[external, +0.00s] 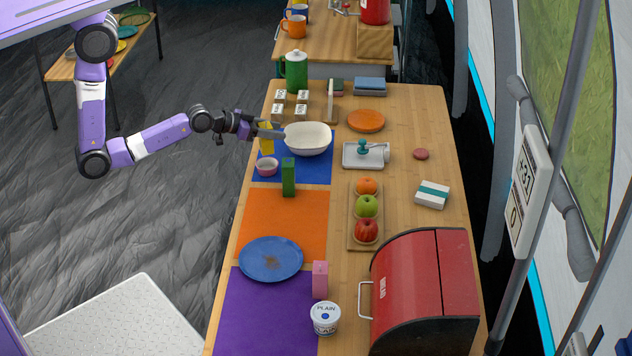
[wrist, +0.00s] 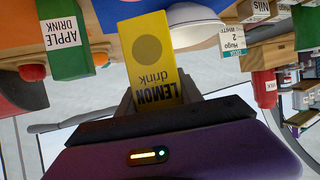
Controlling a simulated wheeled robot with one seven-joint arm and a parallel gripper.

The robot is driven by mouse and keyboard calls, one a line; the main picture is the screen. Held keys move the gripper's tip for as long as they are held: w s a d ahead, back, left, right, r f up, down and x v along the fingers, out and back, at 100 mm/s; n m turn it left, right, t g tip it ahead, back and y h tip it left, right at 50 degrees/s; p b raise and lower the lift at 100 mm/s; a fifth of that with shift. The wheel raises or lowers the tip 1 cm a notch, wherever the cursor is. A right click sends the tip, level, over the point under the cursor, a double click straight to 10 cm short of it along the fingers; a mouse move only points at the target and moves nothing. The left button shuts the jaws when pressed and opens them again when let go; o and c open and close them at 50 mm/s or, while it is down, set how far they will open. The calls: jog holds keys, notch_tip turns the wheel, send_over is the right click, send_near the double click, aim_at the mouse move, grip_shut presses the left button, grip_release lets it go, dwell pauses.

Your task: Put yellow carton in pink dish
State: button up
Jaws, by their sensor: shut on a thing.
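The yellow carton (wrist: 152,62), labelled lemon drink, is held between the fingers of my gripper (wrist: 158,98) in the wrist view. In the external view the carton (external: 266,140) is upright at my gripper (external: 268,133), just above or at the blue mat's left side. The pink dish (external: 267,167) is a small bowl on the blue mat, just below the carton in the picture. My gripper is shut on the carton. I cannot tell whether the carton's base touches the mat.
A white bowl (external: 308,139) stands right beside my gripper. A green carton (external: 288,177) stands near the pink dish. A blue plate (external: 270,259), pink carton (external: 320,280), fruit tray (external: 365,241) and red bread box (external: 425,290) are nearer. The orange mat (external: 284,219) is mostly clear.

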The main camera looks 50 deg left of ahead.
jog(key=shift+f, duration=1.8)
jog(key=shift+f+b, duration=0.45)
jog(key=shift+f, duration=0.1)
jog(key=shift+f, duration=0.1)
jog(key=o, duration=1.3)
